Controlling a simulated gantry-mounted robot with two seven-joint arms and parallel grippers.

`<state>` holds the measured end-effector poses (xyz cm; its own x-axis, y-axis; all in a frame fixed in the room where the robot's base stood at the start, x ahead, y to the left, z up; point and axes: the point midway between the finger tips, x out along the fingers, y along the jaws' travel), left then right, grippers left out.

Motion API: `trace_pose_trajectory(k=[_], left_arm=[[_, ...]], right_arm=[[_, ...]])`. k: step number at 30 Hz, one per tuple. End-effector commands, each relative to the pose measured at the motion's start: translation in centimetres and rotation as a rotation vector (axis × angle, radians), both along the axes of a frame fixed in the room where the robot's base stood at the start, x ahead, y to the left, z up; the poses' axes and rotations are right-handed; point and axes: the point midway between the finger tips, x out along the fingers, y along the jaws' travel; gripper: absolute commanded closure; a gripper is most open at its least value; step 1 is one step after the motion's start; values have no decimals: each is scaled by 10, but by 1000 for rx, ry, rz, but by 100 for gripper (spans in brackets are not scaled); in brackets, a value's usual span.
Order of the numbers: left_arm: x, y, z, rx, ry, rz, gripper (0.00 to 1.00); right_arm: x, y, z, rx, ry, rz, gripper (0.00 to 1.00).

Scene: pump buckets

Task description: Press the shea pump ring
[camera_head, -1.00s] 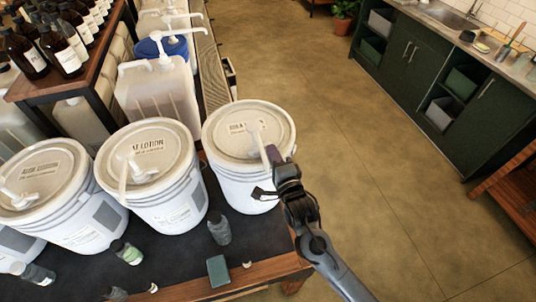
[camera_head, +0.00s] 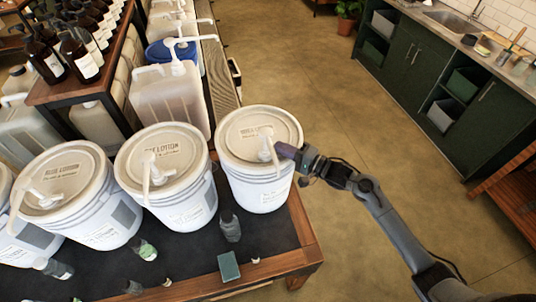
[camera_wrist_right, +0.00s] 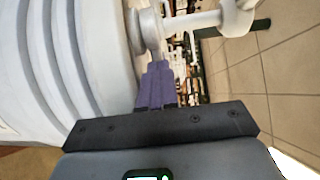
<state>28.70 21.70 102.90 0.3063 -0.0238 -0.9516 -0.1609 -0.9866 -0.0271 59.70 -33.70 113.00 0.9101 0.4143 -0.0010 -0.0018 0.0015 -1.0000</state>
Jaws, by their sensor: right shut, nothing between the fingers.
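The rightmost white bucket (camera_head: 255,190) stands at the table's right end. Its lid carries a white pump (camera_head: 266,146); the lid print is too blurred to read surely as shea. My right gripper (camera_head: 285,150) is at the lid's right edge, beside the pump, with its purple fingers shut and empty. In the right wrist view, the fingers (camera_wrist_right: 158,72) point at the white pump ring (camera_wrist_right: 148,30), tips just short of it or touching; I cannot tell which. The pump's spout (camera_wrist_right: 200,22) runs to the right there. My left gripper is out of view.
A middle bucket (camera_head: 180,205) and a left bucket (camera_head: 85,220) with similar pumps stand alongside. Large jugs (camera_head: 170,98) stand behind. The floor to the right is open.

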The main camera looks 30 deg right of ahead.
Motion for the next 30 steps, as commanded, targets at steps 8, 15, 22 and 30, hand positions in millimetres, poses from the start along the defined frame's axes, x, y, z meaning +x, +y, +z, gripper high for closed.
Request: trace_pose_trajectory(k=[8,15,22,30], left_arm=[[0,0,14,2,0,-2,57],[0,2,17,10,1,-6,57],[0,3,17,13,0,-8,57],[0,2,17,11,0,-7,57]], right_arm=[[3,-12,2,1,-1,72,100],[6,-13,0,0,-1,71,100],[7,-13,0,-1,-2,70,100],[7,-13,-1,-1,-2,69,100]])
